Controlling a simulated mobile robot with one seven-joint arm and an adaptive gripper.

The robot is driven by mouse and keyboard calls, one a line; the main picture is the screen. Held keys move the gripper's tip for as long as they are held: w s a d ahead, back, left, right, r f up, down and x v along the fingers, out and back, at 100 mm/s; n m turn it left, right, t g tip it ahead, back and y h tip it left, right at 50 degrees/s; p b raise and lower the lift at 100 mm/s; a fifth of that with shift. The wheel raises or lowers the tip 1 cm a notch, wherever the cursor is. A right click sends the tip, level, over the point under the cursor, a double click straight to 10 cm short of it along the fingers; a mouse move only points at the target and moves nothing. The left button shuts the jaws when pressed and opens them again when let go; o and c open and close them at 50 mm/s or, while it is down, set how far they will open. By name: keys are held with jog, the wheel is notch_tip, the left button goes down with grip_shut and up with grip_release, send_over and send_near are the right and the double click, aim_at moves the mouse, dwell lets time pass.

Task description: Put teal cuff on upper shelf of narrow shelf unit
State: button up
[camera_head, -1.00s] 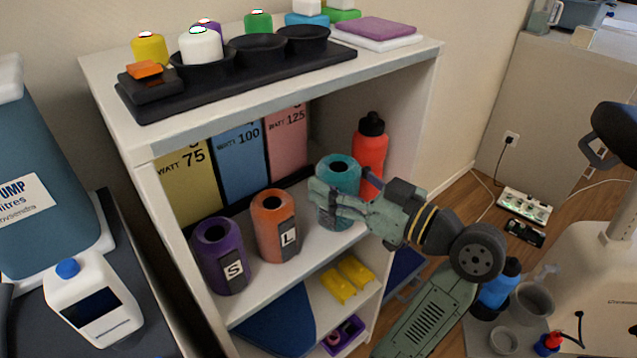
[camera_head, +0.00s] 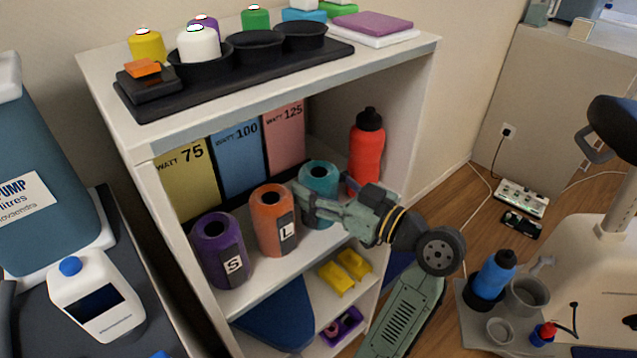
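The teal cuff (camera_head: 324,182) is upright at the upper shelf (camera_head: 258,282) of the narrow shelf unit, right of the orange cuff marked L (camera_head: 266,222) and in front of the red bottle (camera_head: 366,155). My gripper (camera_head: 304,203) reaches in from the right. Its fingers cross the front of the teal cuff and extend to its left side, close to the orange cuff. They hide part of the teal cuff's front and base. I cannot tell whether they grip it or whether its base touches the shelf.
A purple cuff marked S (camera_head: 221,255) stands left of the orange one. Yellow, blue and pink WATT boxes (camera_head: 237,160) line the back. The unit's top (camera_head: 385,52) overhangs the shelf. Yellow blocks (camera_head: 345,272) lie on the lower shelf.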

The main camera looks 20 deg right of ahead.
jog(key=o, duration=0.5)
jog(key=shift+c, duration=0.2)
jog(key=shift+r, duration=0.25)
jog(key=b+v, duration=0.1)
jog(key=v, duration=1.1)
jog(key=shift+b, duration=0.35)
jog(key=shift+f, duration=0.1)
